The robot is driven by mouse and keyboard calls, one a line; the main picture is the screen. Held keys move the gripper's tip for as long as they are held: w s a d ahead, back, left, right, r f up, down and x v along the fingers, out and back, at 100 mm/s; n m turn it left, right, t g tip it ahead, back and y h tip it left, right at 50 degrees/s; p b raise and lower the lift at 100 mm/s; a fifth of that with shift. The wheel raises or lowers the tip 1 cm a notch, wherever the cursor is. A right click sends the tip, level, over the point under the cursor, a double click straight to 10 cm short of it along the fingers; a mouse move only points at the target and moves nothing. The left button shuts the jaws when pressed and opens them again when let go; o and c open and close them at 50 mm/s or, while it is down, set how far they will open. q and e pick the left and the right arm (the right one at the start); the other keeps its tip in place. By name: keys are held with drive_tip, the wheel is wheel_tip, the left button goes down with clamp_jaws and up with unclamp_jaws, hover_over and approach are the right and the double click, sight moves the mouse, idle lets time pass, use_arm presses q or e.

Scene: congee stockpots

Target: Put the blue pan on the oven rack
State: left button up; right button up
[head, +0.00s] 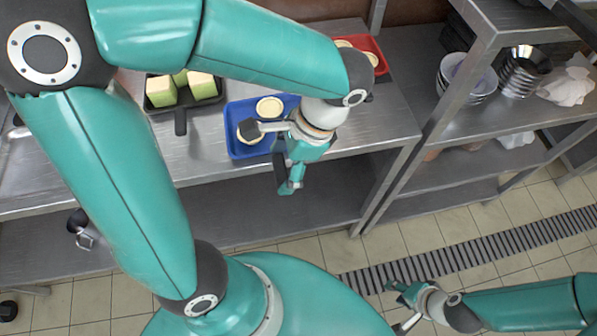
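The blue pan (236,118) sits on the steel table, with several pale round pieces in it. My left gripper (268,160) is at the pan's front right side, its fingers spread wide. One finger reaches over the pan and the other hangs out in front of the table edge. I cannot tell whether it touches the pan. The gripper and forearm hide the pan's right part. My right gripper (397,308) is open and empty, low over the floor at the bottom right. I cannot make out an oven rack.
A dark pan (180,122) with green and cream blocks stands left of the blue pan. A red tray (378,59) with round pieces is partly hidden behind my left arm. Steel shelves (480,128) with bowls (468,76) stand at right. A floor drain grate (490,245) crosses the tiles.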

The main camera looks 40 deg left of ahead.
use_arm(q)
drive_tip(key=o, duration=0.4)
